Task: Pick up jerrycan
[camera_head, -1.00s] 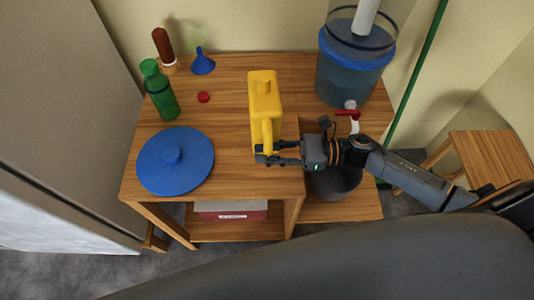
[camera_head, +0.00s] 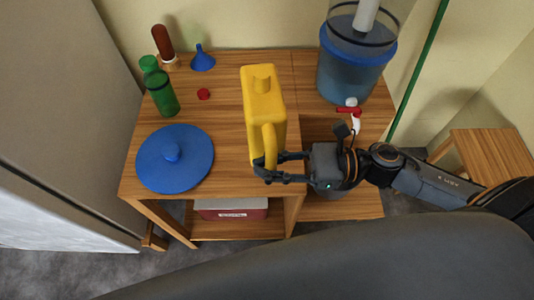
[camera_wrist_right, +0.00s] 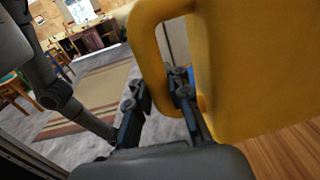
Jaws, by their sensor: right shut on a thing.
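The yellow jerrycan (camera_head: 263,105) is upright over the middle of the wooden table, its handle toward me. It looks larger and nearer than before, so it seems raised; its underside is hidden. My right gripper (camera_head: 268,170) comes in from the right and is shut on the lower part of the handle. In the right wrist view, the fingers (camera_wrist_right: 160,105) are at the yellow handle, with the jerrycan body (camera_wrist_right: 255,70) to the right. My left gripper is not in view.
A blue round lid (camera_head: 175,170), a green bottle (camera_head: 160,90), a red cap (camera_head: 203,94) and a blue funnel (camera_head: 202,60) are on the table's left. A large water container (camera_head: 350,75) with a red tap stands at the right. A red-and-white box (camera_head: 230,210) is on the lower shelf.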

